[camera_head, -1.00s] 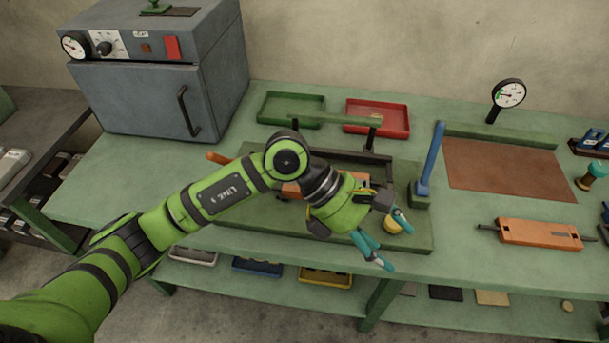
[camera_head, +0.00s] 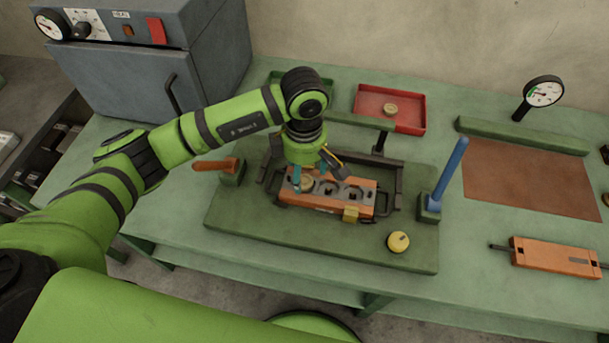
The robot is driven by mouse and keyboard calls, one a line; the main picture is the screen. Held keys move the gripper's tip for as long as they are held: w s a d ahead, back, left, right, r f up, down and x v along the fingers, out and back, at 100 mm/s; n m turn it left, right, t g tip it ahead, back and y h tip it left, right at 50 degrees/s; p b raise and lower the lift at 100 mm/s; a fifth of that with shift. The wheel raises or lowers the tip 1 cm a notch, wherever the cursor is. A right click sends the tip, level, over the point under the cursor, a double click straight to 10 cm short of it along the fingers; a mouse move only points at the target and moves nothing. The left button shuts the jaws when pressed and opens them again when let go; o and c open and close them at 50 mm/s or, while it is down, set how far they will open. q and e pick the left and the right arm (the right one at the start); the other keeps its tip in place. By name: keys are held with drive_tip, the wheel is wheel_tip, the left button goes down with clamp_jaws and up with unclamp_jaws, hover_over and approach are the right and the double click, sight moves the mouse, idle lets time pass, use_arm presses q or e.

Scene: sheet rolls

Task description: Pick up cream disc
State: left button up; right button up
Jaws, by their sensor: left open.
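A cream disc (camera_head: 307,184) sits in the left recess of the orange block (camera_head: 325,204). Another tan-cream disc (camera_head: 390,109) lies in the red tray (camera_head: 418,127). My left gripper (camera_head: 309,178) points down over the left end of the block, with its teal fingertips open around or just above the disc there. Whether the fingers touch that disc I cannot tell. The disc is partly hidden by the fingers. My right gripper is out of view.
The block sits in a dark frame on a green base (camera_head: 290,230). A grey oven (camera_head: 135,75) stands at back left.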

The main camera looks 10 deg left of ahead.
sight(304, 181)
use_arm(q)
wheel_tip(304, 181, down, 3)
drive_tip(key=shift+r+p, duration=0.2)
drive_tip(key=shift+p, duration=0.1)
drive_tip(key=shift+w+f, duration=0.1)
drive_tip(key=shift+f, duration=0.35)
drive_tip(key=c, duration=0.8)
drive_tip(key=shift+c, duration=1.3)
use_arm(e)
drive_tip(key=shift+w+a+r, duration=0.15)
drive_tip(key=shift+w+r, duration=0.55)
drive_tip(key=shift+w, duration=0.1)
